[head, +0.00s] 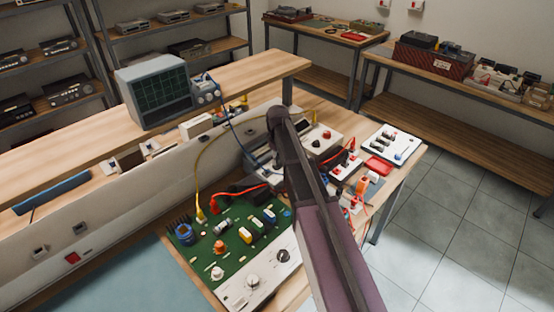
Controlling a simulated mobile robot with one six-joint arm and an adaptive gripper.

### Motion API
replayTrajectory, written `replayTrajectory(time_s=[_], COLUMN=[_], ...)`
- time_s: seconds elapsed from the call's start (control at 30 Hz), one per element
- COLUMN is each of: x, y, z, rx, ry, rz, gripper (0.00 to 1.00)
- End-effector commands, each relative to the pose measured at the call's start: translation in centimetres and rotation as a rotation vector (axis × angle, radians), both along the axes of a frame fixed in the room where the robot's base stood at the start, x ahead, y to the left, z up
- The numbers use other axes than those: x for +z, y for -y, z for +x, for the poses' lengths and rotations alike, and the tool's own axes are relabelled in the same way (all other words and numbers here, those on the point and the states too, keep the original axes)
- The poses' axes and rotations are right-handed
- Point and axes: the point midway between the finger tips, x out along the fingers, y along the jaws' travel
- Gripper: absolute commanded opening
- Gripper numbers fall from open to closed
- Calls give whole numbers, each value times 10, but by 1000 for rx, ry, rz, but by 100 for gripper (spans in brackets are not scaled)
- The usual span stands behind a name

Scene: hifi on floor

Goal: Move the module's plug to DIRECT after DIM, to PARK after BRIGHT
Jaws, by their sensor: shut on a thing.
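My arm reaches up from the bottom right across the bench, and its dark upper end stands over the middle of the bench. My gripper and whatever it holds are hidden behind the arm or out of sight. A green circuit board (236,228) with several coloured parts and a white knob panel (262,277) lies at the front. Red and black leads (237,190) run from it behind my arm. I cannot tell which part is the module or its plug. No DIM, BRIGHT, DIRECT or PARK label is readable.
A pale box with a red button (327,134) stands behind my arm. To its right are a white panel (391,139), a red tray (377,166) and an orange part (362,186). A grey oscilloscope (155,90) stands on the raised shelf. Tiled floor (455,215) is clear at right.

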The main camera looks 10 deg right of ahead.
Motion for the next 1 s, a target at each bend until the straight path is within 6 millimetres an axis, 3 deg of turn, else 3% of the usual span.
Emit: replayTrajectory(time_s=[0.47,0.5,0.6,1.0], x=[-1,-1,-1,-1], y=[0,0,0,0], z=[0,0,0,0], rx=[0,0,0,0], ry=[0,0,0,0], rz=[0,0,0,0], gripper=[0,49,79,80])
